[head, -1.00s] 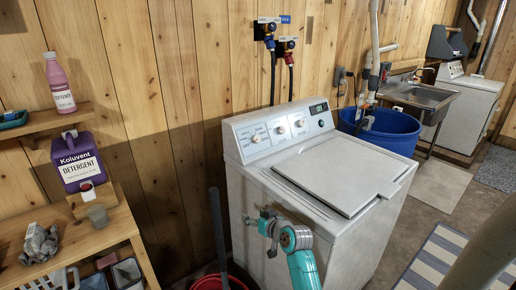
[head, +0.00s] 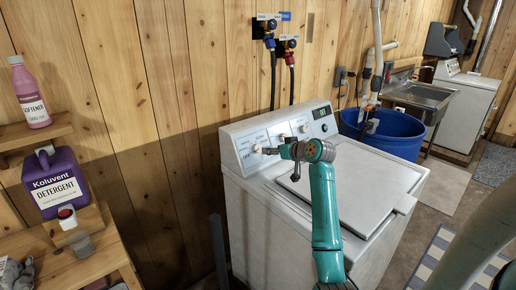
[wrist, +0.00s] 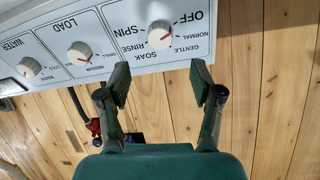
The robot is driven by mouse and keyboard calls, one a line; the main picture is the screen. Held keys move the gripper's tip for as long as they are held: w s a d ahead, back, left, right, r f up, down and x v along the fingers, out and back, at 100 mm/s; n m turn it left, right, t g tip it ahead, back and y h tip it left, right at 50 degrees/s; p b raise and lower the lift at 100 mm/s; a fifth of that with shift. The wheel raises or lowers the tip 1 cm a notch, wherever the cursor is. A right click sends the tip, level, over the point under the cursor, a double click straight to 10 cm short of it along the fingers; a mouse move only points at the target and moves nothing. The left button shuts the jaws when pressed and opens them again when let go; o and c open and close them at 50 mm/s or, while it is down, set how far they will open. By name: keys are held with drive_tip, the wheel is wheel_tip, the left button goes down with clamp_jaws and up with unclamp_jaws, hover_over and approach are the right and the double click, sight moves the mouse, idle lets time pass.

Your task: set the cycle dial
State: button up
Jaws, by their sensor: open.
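The cycle dial (wrist: 160,36) is a round white knob with a red pointer mark on the washer's panel, ringed by words such as OFF, NORMAL, GENTLE, SOAK, RINSE and SPIN. Its mark points toward the OFF and NORMAL side; the exact setting is hard to tell. In the head view the dial (head: 256,148) is at the panel's left end. My gripper (wrist: 160,78) is open, its fingers spread wider than the dial and apart from it in the picture. In the head view my gripper (head: 272,151) is just right of the dial.
The load dial (wrist: 80,52) and water dial (wrist: 30,67) sit beside the cycle dial on the same panel. The washer lid (head: 340,185) is shut below my arm. A shelf with purple detergent (head: 56,182) stands left; a blue tub (head: 393,133) stands right.

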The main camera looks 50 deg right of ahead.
sight(259, 149)
drive_tip(key=x, duration=0.9)
drive_tip(key=shift+w+f, duration=0.25)
drive_tip(key=c, duration=1.1)
